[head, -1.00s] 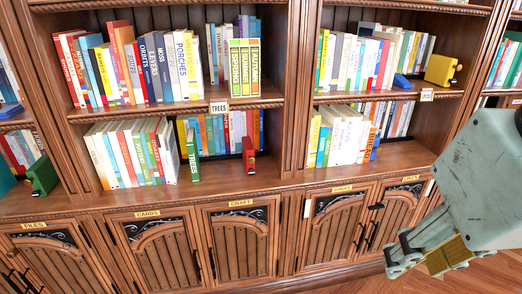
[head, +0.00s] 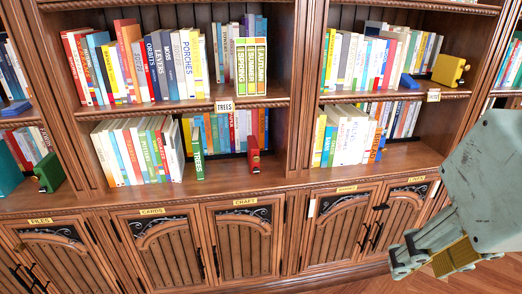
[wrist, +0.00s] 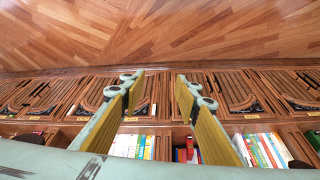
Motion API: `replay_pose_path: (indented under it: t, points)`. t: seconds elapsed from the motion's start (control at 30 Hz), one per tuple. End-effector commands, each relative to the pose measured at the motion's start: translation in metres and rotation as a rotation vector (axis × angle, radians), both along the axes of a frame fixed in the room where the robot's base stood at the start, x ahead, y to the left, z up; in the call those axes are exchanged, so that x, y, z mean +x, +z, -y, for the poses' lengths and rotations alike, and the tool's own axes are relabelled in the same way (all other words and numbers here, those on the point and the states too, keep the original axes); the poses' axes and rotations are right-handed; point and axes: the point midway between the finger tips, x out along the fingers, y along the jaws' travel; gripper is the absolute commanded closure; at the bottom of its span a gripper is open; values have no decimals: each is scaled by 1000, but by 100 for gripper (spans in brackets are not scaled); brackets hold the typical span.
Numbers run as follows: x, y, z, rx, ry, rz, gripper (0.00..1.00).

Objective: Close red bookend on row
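The red bookend (head: 253,154) stands upright on the lower middle shelf in the head view. A gap lies between that book and the bookend. My gripper (head: 432,258) is at the lower right, in front of the cabinet doors and well away from the bookend. In the wrist view my gripper (wrist: 160,100) has its two yellow-padded fingers wide apart with nothing between them. A small red shape at the lower middle there is too small to identify surely.
A back row of books (head: 225,130) stands behind the gap. A wooden upright (head: 297,90) separates this bay from the right one, which holds books and a yellow bookend (head: 450,69). A green bookend (head: 48,172) stands at the left. The shelf front before the red bookend is clear.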

Motion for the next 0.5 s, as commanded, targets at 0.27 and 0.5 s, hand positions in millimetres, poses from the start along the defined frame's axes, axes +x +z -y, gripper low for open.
replay_pose_path:
  t: [0.27,0.5]
  points:
    - [6,-1,-1,2,2,5,70]
    - [37,-4,-6,7,11,41,70]
